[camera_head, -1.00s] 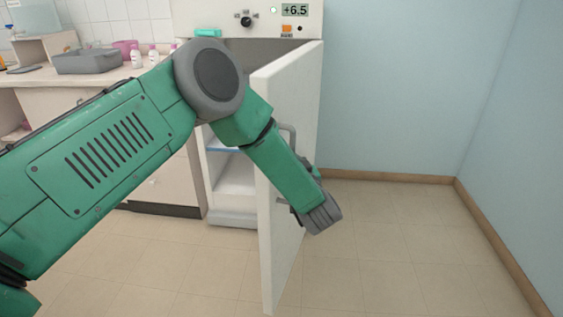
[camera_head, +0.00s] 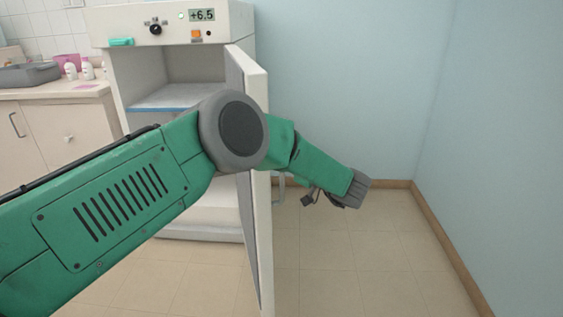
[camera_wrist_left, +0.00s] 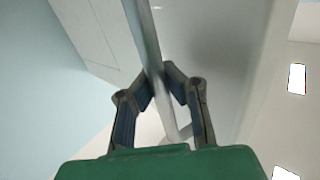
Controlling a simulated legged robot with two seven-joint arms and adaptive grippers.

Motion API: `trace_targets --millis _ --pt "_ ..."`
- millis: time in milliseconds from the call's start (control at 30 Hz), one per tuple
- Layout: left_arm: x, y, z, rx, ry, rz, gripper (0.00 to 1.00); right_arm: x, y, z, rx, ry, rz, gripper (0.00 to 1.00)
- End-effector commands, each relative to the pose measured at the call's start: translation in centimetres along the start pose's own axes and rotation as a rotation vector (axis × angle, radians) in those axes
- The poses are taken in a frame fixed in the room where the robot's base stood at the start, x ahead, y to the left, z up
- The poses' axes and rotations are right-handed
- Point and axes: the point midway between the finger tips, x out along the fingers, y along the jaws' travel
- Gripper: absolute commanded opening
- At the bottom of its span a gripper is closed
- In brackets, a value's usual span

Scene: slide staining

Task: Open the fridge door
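The white fridge (camera_head: 240,22) stands at the back with its door (camera_head: 258,140) swung wide open, seen nearly edge-on. The shelf inside shows. The grey door handle (camera_head: 279,188) is on the door's right-hand face, partly hidden by my arm. My left gripper (camera_head: 306,199) is right of the handle, with a small gap between them in the head view. In the left wrist view the fingers of my left gripper (camera_wrist_left: 160,72) are apart, and the handle bar (camera_wrist_left: 150,40) shows between their tips. Contact cannot be made out. My right gripper is not in view.
A counter (camera_head: 60,92) with a grey tray (camera_head: 28,74) and small bottles stands left of the fridge. Blue walls (camera_head: 345,80) close off the back and right. The floor (camera_head: 360,255) right of the door is clear.

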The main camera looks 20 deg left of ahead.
Motion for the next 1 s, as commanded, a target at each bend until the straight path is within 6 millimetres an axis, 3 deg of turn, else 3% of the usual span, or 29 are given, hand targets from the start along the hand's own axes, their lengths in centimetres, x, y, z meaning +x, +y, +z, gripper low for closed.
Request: trace_targets --millis 33,433,467,533,567,867,1000 --pt "-1.00 -0.07 0.96 0.016 -0.013 0.005 0.00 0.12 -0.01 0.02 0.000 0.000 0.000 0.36" --pt "-1.07 0.07 0.92 0.018 -0.013 -0.001 0.00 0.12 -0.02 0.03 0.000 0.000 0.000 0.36" --pt "-1.09 0.09 0.91 0.018 -0.012 -0.001 0.06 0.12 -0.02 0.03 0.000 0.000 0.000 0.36" --pt "-1.10 0.12 0.85 0.017 -0.011 -0.001 0.30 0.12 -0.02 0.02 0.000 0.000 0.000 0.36" --pt "-1.06 0.14 0.78 0.016 -0.010 -0.001 0.34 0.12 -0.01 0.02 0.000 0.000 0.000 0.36" --pt "-0.43 0.11 0.53 0.008 -0.007 -0.004 0.34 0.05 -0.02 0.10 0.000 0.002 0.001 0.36" --pt "-1.37 0.13 0.51 0.007 -0.007 -0.003 0.34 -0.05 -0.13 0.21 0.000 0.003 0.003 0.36"
